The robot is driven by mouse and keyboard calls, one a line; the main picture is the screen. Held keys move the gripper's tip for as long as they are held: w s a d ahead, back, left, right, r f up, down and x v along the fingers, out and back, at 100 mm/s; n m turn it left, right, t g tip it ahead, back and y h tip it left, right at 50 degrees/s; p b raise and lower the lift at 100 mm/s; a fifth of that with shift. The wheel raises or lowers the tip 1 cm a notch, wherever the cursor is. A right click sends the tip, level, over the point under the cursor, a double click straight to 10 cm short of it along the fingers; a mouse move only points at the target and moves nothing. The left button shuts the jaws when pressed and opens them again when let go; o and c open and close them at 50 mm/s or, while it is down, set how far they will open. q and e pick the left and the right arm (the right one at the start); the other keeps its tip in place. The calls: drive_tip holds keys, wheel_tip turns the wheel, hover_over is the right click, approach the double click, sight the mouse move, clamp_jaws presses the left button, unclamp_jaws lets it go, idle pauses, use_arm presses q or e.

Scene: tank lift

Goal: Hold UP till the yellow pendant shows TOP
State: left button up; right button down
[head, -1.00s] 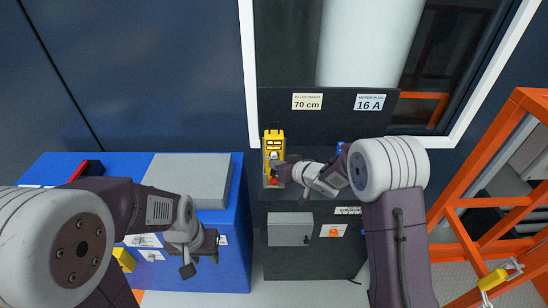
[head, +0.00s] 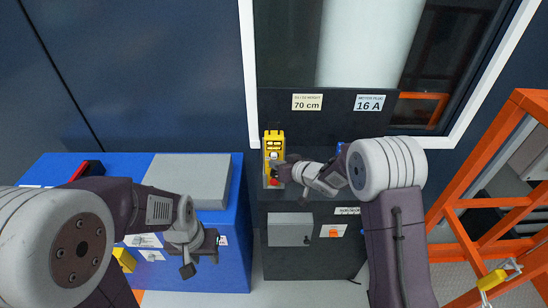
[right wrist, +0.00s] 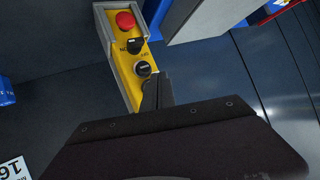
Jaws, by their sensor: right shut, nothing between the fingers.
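The yellow pendant (head: 273,140) stands upright on the dark cabinet. Its small display is too small to read in the head view. In the right wrist view the pendant (right wrist: 122,72) shows a red button (right wrist: 126,19), a black knob (right wrist: 134,46) and a round black button (right wrist: 144,69). My right gripper (head: 281,172) is shut and empty, its tips at the lower face of the pendant. In the right wrist view the fingertips (right wrist: 156,90) are close to the black button; whether they press it I cannot tell. My left gripper (head: 187,267) hangs before the blue cabinet, its jaws unclear.
A blue cabinet (head: 235,230) with a grey box (head: 190,178) stands at the left. The dark cabinet (head: 310,262) carries signs reading 70 cm (head: 307,102) and 16 A (head: 369,103). A pale cylinder (head: 370,45) rises behind the window. An orange frame (head: 480,170) stands at the right.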

drive_tip(key=shift+w, duration=0.3)
drive_tip(key=shift+w+p, duration=0.5)
drive_tip(key=shift+p, duration=0.1)
idle(0.5)
drive_tip(key=shift+s, duration=0.15)
idle(5.4)
drive_tip(key=shift+s+b, duration=0.35)
drive_tip(key=shift+s, duration=0.45)
drive_tip(key=shift+s+b, duration=0.8)
drive_tip(key=shift+s, duration=1.7)
